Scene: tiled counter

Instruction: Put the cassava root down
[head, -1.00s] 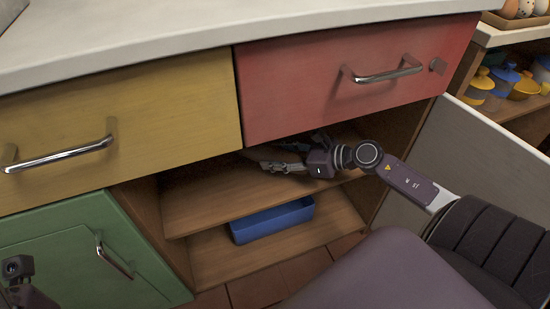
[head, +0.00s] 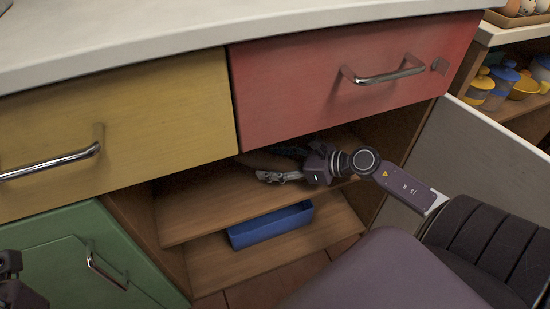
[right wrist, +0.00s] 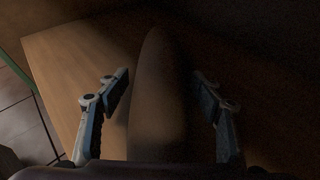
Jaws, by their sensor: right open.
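The cassava root is a long brown shape (right wrist: 158,95) in the right wrist view, lying between the two fingers. In the head view it shows as a dim brown form (head: 262,160) under the red drawer, over the upper shelf (head: 205,205). My right gripper (head: 276,165) reaches into the cabinet there. The right wrist view shows its fingers (right wrist: 162,88) open, one on each side of the root, with dark gaps beside it. Whether the root rests fully on the shelf is hard to tell in the shadow. My left gripper (head: 12,285) is cut off at the lower left edge.
The red drawer (head: 300,90) is right above my right gripper. A blue bin (head: 270,228) stands on the lower shelf. An open cabinet door (head: 480,160) is at the right. The left part of the upper shelf is clear.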

